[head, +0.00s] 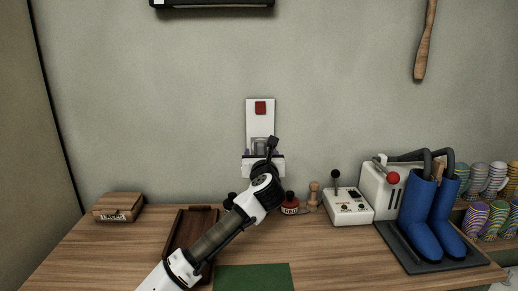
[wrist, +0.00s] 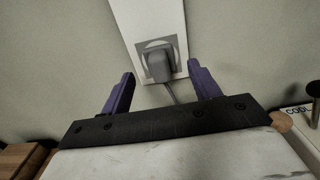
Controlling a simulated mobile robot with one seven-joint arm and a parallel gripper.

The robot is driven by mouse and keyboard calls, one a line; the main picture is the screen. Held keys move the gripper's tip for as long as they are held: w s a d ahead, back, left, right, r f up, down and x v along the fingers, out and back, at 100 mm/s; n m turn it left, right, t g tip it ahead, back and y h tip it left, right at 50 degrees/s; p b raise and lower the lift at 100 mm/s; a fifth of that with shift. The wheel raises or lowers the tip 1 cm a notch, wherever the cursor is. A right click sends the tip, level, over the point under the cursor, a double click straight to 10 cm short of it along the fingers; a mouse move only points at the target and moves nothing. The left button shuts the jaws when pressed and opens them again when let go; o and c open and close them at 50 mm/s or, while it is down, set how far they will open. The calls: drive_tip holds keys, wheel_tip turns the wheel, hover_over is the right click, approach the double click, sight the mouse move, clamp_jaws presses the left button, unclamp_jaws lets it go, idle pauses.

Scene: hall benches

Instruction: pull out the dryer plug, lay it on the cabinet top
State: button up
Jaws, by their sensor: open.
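The dryer plug (wrist: 159,66) is a grey block seated in a square socket on a white wall plate (wrist: 126,22). Its cord hangs down from it. In the head view the plate (head: 252,120) is on the wall above the bench, and the plug (head: 259,144) shows partly behind my arm. My gripper (wrist: 164,82) is open, with its purple fingers on either side of the plug and a little below it, apart from it. In the head view my gripper (head: 263,155) is in front of the plate's lower end. The cabinet top (head: 325,248) is wooden.
On the top are a wooden box (head: 118,207), a brown tray (head: 181,243), a green mat (head: 253,278), a red-and-black jar (head: 290,204), a white joystick box (head: 347,206) and a boot dryer (head: 380,190) with blue boots (head: 430,218). Striped cups (head: 475,217) stand far right.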

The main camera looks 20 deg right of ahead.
sight(261, 152)
drive_tip(key=shift+p+x, duration=0.4)
drive_tip(key=shift+x, duration=1.05)
drive_tip(key=shift+r+p, duration=0.1)
drive_tip(key=shift+p, duration=0.4)
drive_tip(key=c, duration=1.3)
drive_tip(key=shift+v, duration=3)
drive_tip(key=shift+c, duration=0.2)
drive_tip(key=shift+s, duration=0.1)
